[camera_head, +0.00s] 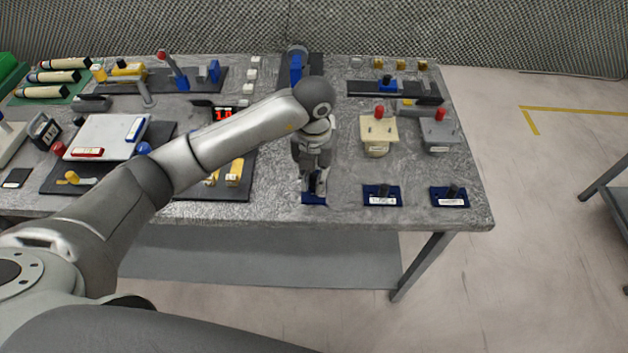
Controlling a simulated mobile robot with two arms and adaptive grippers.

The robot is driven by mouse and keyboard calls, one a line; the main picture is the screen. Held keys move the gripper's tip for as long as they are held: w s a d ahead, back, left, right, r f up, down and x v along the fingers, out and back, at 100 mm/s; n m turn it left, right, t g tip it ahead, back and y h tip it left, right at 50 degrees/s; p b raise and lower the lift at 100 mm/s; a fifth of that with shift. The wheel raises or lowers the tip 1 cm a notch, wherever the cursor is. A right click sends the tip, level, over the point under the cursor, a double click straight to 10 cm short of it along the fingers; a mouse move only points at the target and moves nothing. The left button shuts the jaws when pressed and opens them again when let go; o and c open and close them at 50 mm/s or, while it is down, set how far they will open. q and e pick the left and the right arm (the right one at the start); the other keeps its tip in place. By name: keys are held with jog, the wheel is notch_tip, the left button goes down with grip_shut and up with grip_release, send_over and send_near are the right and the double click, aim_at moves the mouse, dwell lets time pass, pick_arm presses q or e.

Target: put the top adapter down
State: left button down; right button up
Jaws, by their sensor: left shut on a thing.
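My left gripper (316,190) reaches down over the front edge area of the grey table and is shut. Between and under its fingers is a dark blue plate (313,200), which I take for the adapter; the fingers hide its upper part. Whether the plate touches the table I cannot tell. My right gripper is not in view.
Behind the row stand a beige block (378,150) and a grey block (437,150), both with red knobs. A dark mat with yellow parts (235,174) lies left of the gripper. The table's front edge (345,222) is close. Bare tabletop shows between the blue plates.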

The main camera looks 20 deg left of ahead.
aim_at(314, 185)
pick_arm(q)
jog(key=shift+w+f, duration=0.35)
jog(key=shift+f, duration=0.05)
notch_tip(314, 185, down, 2)
jog(key=shift+f+p, duration=0.15)
jog(key=shift+p, duration=0.75)
jog(key=shift+f, duration=0.6)
jog(key=c, duration=1.4)
grip_release()
jog(key=shift+a, duration=0.1)
